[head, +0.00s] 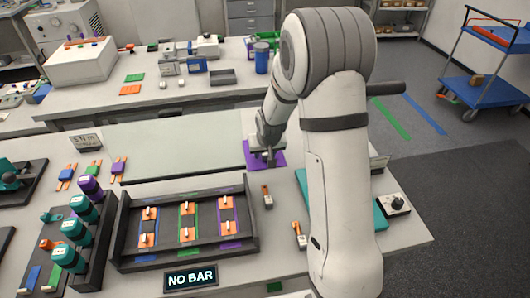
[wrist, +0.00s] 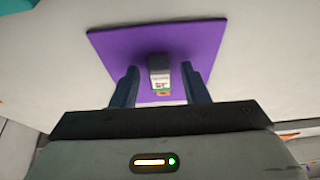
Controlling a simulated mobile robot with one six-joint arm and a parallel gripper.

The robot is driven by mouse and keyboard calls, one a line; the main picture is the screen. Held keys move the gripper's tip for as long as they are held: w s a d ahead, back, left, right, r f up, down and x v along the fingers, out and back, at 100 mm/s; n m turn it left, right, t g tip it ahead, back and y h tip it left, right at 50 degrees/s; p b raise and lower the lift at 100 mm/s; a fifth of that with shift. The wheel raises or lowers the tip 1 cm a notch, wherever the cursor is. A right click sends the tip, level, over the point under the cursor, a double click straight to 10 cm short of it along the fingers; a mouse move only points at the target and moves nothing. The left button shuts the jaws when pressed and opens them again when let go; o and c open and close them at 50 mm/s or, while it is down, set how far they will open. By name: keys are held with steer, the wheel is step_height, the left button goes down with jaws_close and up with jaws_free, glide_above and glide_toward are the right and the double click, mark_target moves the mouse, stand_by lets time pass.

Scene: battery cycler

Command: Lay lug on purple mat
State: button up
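The purple mat (wrist: 220,45) lies flat under my gripper (wrist: 159,70) in the wrist view. A small piece with a dark end and a white, green and orange face, which looks like the lug (wrist: 160,73), shows over the mat between my two fingers. There is a visible gap on each side of it, so the fingers stand apart and do not appear to clamp it. Whether it rests fully on the mat is hard to tell. In the head view my gripper (head: 267,153) is low over the purple mat (head: 251,146) and hides the lug.
Two orange-and-white pieces (head: 267,197) (head: 299,235) lie right of the tray. A pale green panel (head: 170,143) lies left of the mat.

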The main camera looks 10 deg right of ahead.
steer(key=shift+r, duration=0.45)
steer(key=v, duration=1.1)
steer(key=s+d+r, duration=0.1)
steer(key=s+r, duration=0.3)
steer(key=s, duration=0.8)
steer(key=s+d+r+g, duration=0.1)
steer(key=s+r, duration=0.2)
steer(key=s, duration=1)
steer(key=shift+s+r+b, duration=0.3)
steer(key=shift+r+b, duration=0.05)
steer(key=shift+b, duration=0.05)
